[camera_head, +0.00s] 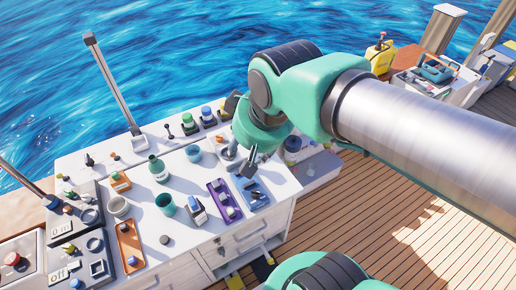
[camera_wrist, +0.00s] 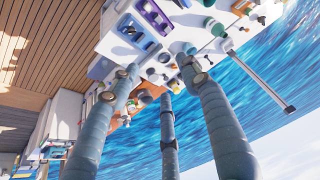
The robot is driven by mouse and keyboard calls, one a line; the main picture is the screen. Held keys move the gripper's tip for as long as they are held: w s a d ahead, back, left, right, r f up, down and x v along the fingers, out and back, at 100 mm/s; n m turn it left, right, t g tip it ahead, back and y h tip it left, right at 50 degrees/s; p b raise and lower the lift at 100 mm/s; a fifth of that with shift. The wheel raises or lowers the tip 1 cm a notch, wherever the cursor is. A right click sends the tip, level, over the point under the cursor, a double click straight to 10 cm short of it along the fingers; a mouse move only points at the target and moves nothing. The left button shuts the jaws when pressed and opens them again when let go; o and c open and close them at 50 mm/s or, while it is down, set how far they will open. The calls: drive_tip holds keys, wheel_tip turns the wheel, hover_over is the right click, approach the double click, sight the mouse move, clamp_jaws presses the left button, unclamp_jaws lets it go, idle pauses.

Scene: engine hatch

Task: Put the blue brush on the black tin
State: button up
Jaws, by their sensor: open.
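My gripper (camera_head: 248,165) hangs over the right part of the white counter, with its fingers open. In the wrist view its long grey fingers (camera_wrist: 160,75) are spread apart, with nothing visible between them. I cannot pick out the blue brush for certain; a small blue-topped item (camera_head: 194,203) stands left of the purple tray, and other small blue pieces are scattered about. I cannot tell which dark item is the black tin. My arm and gripper hide part of the counter's right end.
The white counter (camera_head: 185,240) is crowded with cups, a green jar (camera_head: 158,168), a purple tray (camera_head: 224,200), a blue tray (camera_head: 252,192) and an orange tray (camera_head: 129,245). A control panel (camera_head: 75,235) stands at left. Bare counter shows between the trays. Water lies behind, wooden deck at right.

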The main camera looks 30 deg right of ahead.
drive_tip(key=s, duration=0.1)
drive_tip(key=s+d+r, duration=0.1)
drive_tip(key=s, duration=0.1)
drive_tip(key=shift+s+d+r+t, duration=0.15)
drive_tip(key=shift+s+t, duration=0.05)
drive_tip(key=shift+t, duration=0.1)
wheel_tip(320, 180, down, 13)
drive_tip(key=b, duration=1.3)
drive_tip(key=shift+r, duration=0.1)
idle(0.6)
